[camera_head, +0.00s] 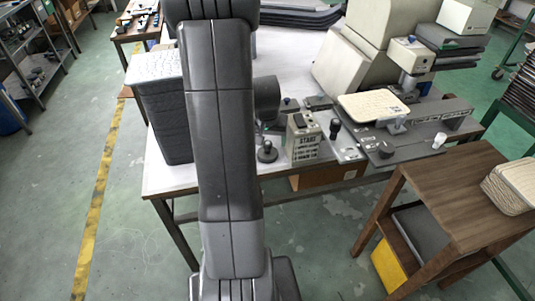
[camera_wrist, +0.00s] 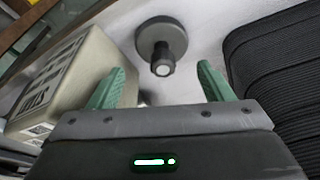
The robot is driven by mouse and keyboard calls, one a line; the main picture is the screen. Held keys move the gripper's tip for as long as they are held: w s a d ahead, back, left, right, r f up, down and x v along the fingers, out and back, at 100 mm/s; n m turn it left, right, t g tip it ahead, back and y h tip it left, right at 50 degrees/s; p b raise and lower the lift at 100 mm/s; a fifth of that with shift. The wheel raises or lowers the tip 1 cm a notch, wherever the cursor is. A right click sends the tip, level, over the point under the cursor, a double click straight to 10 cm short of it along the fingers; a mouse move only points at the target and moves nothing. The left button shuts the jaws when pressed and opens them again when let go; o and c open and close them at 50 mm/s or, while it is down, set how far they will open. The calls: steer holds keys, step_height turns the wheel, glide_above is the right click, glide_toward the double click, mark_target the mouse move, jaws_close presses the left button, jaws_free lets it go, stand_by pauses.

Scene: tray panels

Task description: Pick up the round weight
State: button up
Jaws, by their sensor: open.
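The round weight (camera_wrist: 160,35) is a dark grey disc with a knob standing up from its middle. It stands on the pale table top near the upper middle of the wrist view. In the head view the weight (camera_head: 267,154) is near the table's front edge, just right of my arm. My gripper (camera_wrist: 160,68) is open and empty, its two green fingers spread apart. The weight's knob shows between and beyond the fingertips; I see no contact. In the head view my own arm hides most of the gripper.
A beige box marked START (camera_head: 303,140) stands close right of the weight; this box (camera_wrist: 75,80) is at left in the wrist view. A stack of black ribbed trays (camera_head: 163,115) stands on the other side. A control panel (camera_head: 385,145) lies farther right.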

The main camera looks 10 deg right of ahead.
mark_target(268, 143)
steer(key=shift+x, duration=2.75)
steer(key=shift+a, duration=0.15)
steer(key=shift+r, duration=0.1)
steer(key=c, duration=1.1)
steer(key=shift+c, duration=0.2)
